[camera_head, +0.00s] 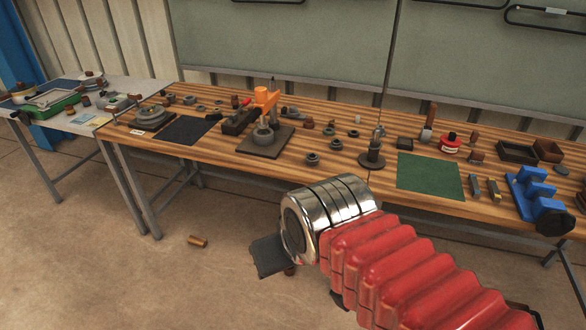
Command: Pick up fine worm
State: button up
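I cannot tell for sure which thing is the fine worm. A small brown cylinder (198,241) lies on its side on the floor in front of the bench, left of my gripper. It is too small to make out any thread. My gripper (268,256) shows only as a dark flat piece beyond the chrome wrist, in front of the bench and pointing left and down. The wrist hides the rest of it, so its opening does not show. A small brown bit (290,271) shows just below the wrist, mostly hidden.
A long wooden bench (240,172) holds many small dark parts, an orange-topped press (264,98), a dark mat (186,131), a green mat (430,176) and a blue stand (532,190). A grey table (75,126) stands at left. The floor at lower left is mostly clear.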

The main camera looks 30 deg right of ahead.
aim_at(313, 159)
jog(key=u, duration=0.6)
jog(key=k, duration=0.8)
jog(key=u, duration=0.55)
jog(key=i, duration=1.1)
jog(key=z, duration=0.35)
jog(key=i, duration=0.7)
jog(key=z, duration=0.75)
jog(key=i, duration=0.55)
jog(key=z, duration=0.7)
jog(key=i, duration=0.45)
jog(key=z, duration=0.3)
